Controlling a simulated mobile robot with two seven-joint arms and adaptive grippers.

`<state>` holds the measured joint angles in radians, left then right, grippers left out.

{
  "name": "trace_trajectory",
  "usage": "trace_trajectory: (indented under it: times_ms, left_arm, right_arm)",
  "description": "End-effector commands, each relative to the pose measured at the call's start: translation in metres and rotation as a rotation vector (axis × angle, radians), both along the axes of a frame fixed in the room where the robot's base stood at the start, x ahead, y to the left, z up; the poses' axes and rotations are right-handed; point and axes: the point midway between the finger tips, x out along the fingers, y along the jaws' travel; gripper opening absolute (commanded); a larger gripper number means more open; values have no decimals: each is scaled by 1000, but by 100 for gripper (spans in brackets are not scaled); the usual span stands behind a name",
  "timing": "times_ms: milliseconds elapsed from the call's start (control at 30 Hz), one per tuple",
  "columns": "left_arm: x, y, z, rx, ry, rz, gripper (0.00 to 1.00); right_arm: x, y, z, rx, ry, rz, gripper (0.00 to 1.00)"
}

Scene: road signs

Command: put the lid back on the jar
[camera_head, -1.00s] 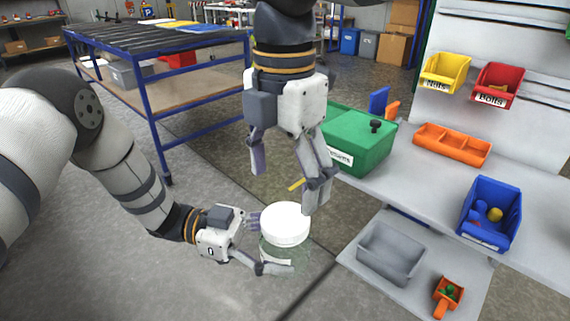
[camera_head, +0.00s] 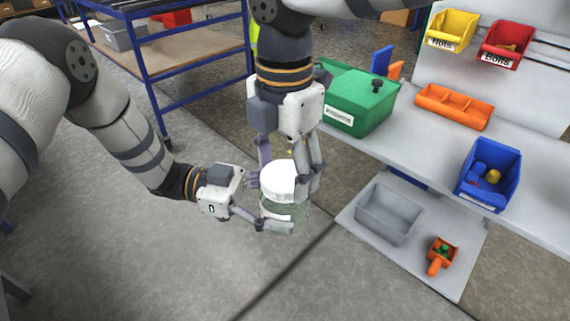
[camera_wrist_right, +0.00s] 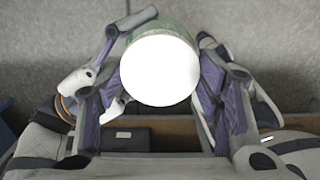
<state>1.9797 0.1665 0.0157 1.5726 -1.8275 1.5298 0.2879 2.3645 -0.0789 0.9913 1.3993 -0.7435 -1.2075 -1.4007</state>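The clear greenish jar (camera_head: 297,217) is upright, held in the air at the centre of the head view. The white lid (camera_head: 278,178) sits on its top; the lid's seating is partly hidden by my right fingers. My left gripper (camera_head: 273,205) is shut on the jar's side from the left. My right gripper (camera_head: 287,170) points down from above, its fingers on either side of the lid.
At right, a workbench bears a green box (camera_head: 358,98), an orange divided tray (camera_head: 453,106) and a blue bin (camera_head: 488,174). A lower shelf has a grey bin (camera_head: 388,214) and an orange scoop (camera_head: 440,256). A blue-framed table (camera_head: 190,50) stands behind. The floor at front left is clear.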

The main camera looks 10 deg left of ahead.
Motion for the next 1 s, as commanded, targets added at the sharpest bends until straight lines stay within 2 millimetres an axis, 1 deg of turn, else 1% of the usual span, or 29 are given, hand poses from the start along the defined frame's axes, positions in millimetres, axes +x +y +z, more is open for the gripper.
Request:
trace_trajectory:
  times_ms: [133,167,233,267,367,400,467,500,600,700,733,867,900,967,1000]
  left_arm:
    - [0,0,1,-2,-1,0,0]
    - [0,0,1,-2,-1,0,0]
    - [0,0,1,-2,-1,0,0]
    - [0,0,1,-2,-1,0,0]
    - [0,0,1,-2,-1,0,0]
    - [0,0,1,-2,-1,0,0]
    - [0,0,1,-2,-1,0,0]
    - [0,0,1,-3,-1,0,0]
    - [0,0,1,-3,-1,-1,0]
    - [0,0,1,-3,-1,-1,0]
    - [0,0,1,-3,-1,-1,0]
    - [0,0,1,-3,-2,-2,0]
    - [0,0,1,-3,-2,-2,0]
    - [0,0,1,-3,-2,-1,0]
    - [0,0,1,-3,-2,-1,0]
  right_arm:
    - [0,0,0,-1,-1,-15,26]
    - [0,0,0,-2,-1,-43,26]
    - [0,0,0,-2,-5,-186,26]
    - [0,-1,0,-4,-6,-284,26]
    - [0,-1,0,-2,-14,-726,26]
    - [0,-1,0,1,-15,-924,26]
    - [0,-1,0,3,-16,-1214,26]
    - [0,-1,0,5,-18,-1398,26]
    - [1,-1,-1,9,-18,-1796,26]
    - [0,-1,-1,11,-15,-2070,26]
    - [0,-1,-1,11,-14,-2127,26]
    - [0,0,-2,10,-12,-2108,26]
    - [0,0,-2,10,-12,-2108,64]
    - [0,0,-2,9,-11,-2107,77]
    - [-1,0,-2,9,-11,-2106,79]
